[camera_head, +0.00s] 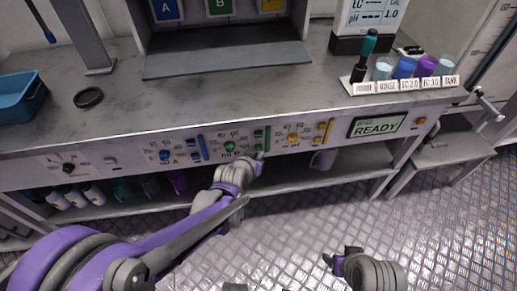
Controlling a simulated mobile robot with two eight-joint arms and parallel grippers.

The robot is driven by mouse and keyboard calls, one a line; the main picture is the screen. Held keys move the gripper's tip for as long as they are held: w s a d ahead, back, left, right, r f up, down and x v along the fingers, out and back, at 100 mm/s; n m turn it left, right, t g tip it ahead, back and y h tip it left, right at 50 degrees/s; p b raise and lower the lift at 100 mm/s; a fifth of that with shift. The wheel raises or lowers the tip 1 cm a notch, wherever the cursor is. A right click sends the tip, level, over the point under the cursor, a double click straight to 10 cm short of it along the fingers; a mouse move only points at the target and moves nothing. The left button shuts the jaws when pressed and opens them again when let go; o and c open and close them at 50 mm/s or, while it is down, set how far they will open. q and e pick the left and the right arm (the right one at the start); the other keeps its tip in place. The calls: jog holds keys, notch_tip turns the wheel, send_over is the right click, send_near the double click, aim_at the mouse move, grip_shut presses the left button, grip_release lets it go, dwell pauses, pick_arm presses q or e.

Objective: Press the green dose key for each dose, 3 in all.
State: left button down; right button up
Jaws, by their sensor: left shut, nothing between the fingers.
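The green dosing section on the bench's front panel has a green knob (230,147) with a scale and upright green bars (267,138) at its right. Which of these bars is the dose key is too small to tell. My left gripper (259,156) is shut and empty, with its tips at the lower end of the green bars. I cannot tell whether it touches them; it hides part of this area. A display (377,125) on the panel reads READY. My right gripper (340,258) is low at the right, over the floor, far from the panel; its jaw opening is unclear.
A blue section (165,155) lies left of the green one, a yellow section (293,138) right of it. Labelled cups (405,67) and a meter (368,17) stand at the bench's back right. A blue bin (20,95) and black ring (88,97) are at left.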

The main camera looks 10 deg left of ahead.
pick_arm(q)
jog(key=shift+w+a, duration=0.15)
jog(key=shift+w, duration=0.3)
dwell(0.5)
dwell(0.3)
jog(key=shift+s+d, duration=0.25)
jog(key=shift+s, duration=0.6)
jog(key=shift+s+d+p, duration=0.1)
jog(key=shift+s+d, duration=0.15)
jog(key=shift+s, duration=0.55)
jog(key=shift+s+d+p, duration=0.1)
jog(key=shift+s+d, duration=0.1)
jog(key=shift+s, duration=0.65)
jog(key=shift+s+d+p, duration=0.1)
jog(key=shift+s+d, duration=0.15)
jog(key=shift+s, duration=0.55)
